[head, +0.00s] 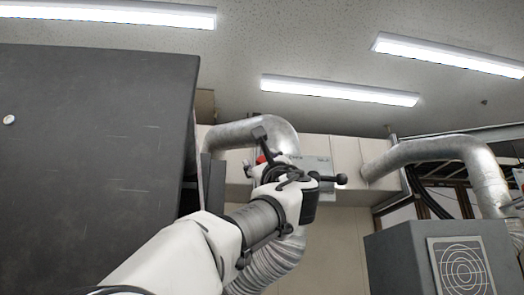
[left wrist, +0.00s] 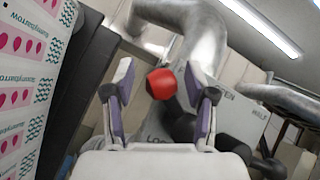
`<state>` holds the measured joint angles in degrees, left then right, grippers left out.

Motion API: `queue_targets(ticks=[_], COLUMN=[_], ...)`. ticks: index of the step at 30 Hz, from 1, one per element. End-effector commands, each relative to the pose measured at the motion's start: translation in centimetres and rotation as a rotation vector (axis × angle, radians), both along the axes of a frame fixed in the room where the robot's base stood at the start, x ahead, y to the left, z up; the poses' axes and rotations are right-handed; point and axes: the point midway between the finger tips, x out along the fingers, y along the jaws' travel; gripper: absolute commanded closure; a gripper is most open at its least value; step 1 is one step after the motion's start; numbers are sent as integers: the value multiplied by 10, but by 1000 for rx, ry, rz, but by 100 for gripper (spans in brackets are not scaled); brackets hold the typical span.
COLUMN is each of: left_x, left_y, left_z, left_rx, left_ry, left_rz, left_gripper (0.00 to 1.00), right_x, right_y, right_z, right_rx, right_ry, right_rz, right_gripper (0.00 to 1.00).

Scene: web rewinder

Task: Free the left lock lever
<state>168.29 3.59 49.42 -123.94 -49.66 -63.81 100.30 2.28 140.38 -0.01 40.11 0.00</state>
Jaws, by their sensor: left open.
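A bit of the red knob (head: 261,159) also shows in the head view, just past my left gripper (head: 268,168). In the left wrist view my left gripper (left wrist: 161,100) is open, with one finger on each side of the knob and visible gaps between. Behind it is a grey plate (left wrist: 240,115) with partly hidden lettering. My right gripper is not in view.
A black-ended lever (head: 340,179) sticks out right of my gripper, and a dark handle (head: 259,132) rises above it. A large dark panel (head: 90,150) fills the left. Silver ducts (head: 245,133) run behind. A printed web (left wrist: 30,85) hangs at left in the wrist view.

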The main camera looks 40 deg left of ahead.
Motion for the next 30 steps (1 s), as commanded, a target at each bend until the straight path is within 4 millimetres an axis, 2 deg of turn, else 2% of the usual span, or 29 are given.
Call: queue_targets(ticks=[5,7,10,11,17,23,30], left_x=[0,0,0,0,1,6,13], left_y=[0,0,0,0,0,-4,-10], left_z=[-1,-1,-1,-1,-1,4,13], left_rx=[0,0,-1,-1,11,148,275], left_ry=[0,0,1,1,16,187,348], left_rz=[0,0,0,0,-1,-2,-2], left_gripper=[44,62,97,100,100,100,100], right_x=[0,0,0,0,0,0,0], right_y=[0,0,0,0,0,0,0], right_z=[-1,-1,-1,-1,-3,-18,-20], right_rx=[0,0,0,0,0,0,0], right_ry=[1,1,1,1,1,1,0], right_rz=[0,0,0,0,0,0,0], right_gripper=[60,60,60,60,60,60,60])
